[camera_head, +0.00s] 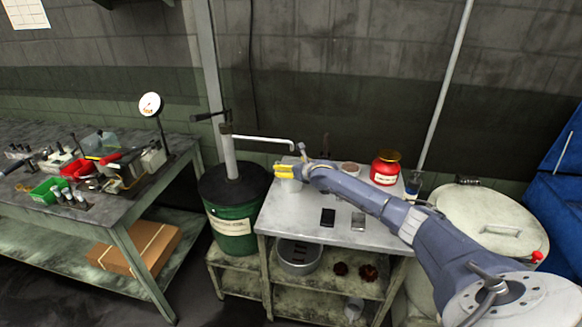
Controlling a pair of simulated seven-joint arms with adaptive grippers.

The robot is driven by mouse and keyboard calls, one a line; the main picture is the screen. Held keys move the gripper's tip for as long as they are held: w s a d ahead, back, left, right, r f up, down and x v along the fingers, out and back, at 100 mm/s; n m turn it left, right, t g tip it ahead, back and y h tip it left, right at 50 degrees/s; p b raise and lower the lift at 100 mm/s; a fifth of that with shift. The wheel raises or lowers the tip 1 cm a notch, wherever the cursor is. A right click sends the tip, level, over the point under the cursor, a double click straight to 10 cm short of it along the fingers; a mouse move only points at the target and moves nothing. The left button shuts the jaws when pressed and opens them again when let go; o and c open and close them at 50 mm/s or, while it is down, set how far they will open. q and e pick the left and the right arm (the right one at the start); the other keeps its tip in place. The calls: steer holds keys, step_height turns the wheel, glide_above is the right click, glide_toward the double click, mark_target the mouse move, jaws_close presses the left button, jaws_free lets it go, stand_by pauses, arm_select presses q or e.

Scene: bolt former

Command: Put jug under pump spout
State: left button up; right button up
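A green drum (233,226) with a dark lid stands left of the small table. A hand pump (230,160) rises from it, and its pale spout (262,140) reaches right over the table and bends down at the end. A small light grey vessel, likely the jug (291,186), stands at the table's back left, roughly below the spout end. My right gripper (282,171), with yellow fingertips, is at the vessel's top and partly hides it. Whether the fingers are closed on it is too small to tell. My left gripper is out of view.
The small table (300,222) holds two small dark and grey flat items (328,217), a red jar (385,168) and a round brown-topped tin (350,168). A cream barrel (490,215) stands right. A cluttered workbench (120,207) stands left.

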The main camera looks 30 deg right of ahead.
steer(key=shift+o, duration=0.4)
steer(key=shift+r, duration=0.15)
steer(key=v, duration=1.2)
stand_by(1.3)
